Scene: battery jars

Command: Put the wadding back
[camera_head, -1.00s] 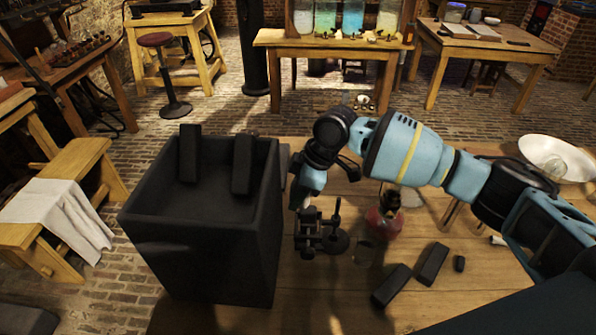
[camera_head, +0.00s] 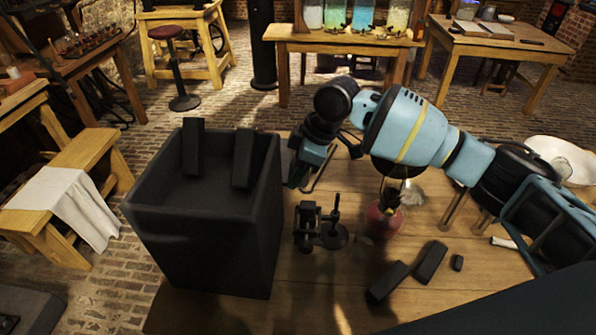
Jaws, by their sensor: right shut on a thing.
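My right gripper (camera_head: 298,180) is beside the right wall of the large black open box (camera_head: 205,245), above the table. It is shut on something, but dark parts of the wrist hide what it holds. A thin bent grey piece (camera_head: 321,172) shows just right of the jaws; I cannot tell what it is. A pale, fluffy-looking patch (camera_head: 412,193), possibly wadding, lies behind a round glass vessel with red contents (camera_head: 382,220). My left gripper is not in view.
A small black stand (camera_head: 322,235) is on the table below the gripper. Two black blocks (camera_head: 388,282) (camera_head: 430,262) and a smaller one (camera_head: 457,263) lie to the right. Two dark slabs (camera_head: 193,147) (camera_head: 243,158) rise from the box. A white bowl (camera_head: 562,158) is far right.

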